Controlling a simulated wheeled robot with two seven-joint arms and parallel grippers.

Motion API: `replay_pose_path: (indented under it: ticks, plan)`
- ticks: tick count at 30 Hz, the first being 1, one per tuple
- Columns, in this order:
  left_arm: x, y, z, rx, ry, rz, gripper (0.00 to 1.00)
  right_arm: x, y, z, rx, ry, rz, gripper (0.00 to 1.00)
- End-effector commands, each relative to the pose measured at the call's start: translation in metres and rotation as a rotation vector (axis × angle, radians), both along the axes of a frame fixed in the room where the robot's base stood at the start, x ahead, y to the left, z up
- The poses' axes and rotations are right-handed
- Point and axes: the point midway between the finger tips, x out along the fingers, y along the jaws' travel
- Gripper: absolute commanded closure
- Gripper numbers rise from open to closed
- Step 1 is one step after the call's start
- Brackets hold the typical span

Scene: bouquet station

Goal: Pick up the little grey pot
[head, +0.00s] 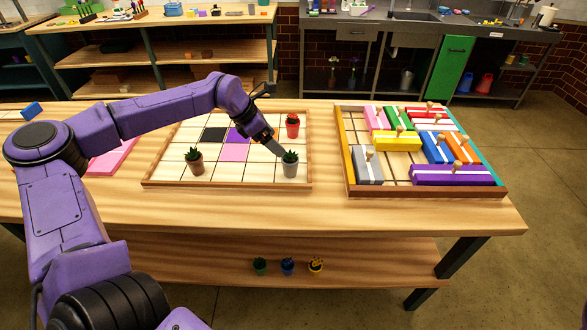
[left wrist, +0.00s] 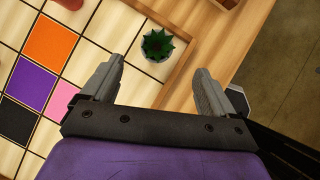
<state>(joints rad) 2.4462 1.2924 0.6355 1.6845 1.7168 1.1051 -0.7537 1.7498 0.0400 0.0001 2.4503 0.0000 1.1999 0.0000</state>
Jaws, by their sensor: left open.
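The little grey pot (head: 290,169) holds a dark green spiky plant and stands upright in the front right corner of the tiled tray (head: 233,185). In the left wrist view the grey pot (left wrist: 157,58) shows mostly as its plant from above, ahead of the space between my fingers. My left gripper (head: 274,146) is just above and to the left of the pot, pointing down towards it. In the left wrist view my left gripper (left wrist: 160,72) is open, with nothing between its fingers. My right gripper is not in view.
A red pot (head: 292,128) stands behind the grey one and a brown pot (head: 196,166) at the tray's front left. A wooden tray of coloured knobbed blocks (head: 430,192) lies to the right. Several small pots, including a blue one (head: 288,269), stand on the lower shelf.

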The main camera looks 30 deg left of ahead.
Motion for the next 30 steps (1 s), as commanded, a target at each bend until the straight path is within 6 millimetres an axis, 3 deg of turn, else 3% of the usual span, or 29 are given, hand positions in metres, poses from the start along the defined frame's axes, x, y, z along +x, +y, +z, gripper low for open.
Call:
replay_pose_path:
  ticks: [10,19,28,30]
  plan:
    - [0.015,-0.006,-0.045,0.002,0.002,0.018,0.12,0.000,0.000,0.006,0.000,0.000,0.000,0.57]
    - [0.036,-0.021,-0.083,0.003,0.004,0.014,0.12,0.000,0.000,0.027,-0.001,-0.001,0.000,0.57]
    - [0.041,-0.025,-0.091,0.001,-0.001,0.014,0.12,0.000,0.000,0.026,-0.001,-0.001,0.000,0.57]
    - [0.041,-0.025,-0.091,0.001,-0.001,0.014,0.35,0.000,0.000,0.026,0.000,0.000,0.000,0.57]
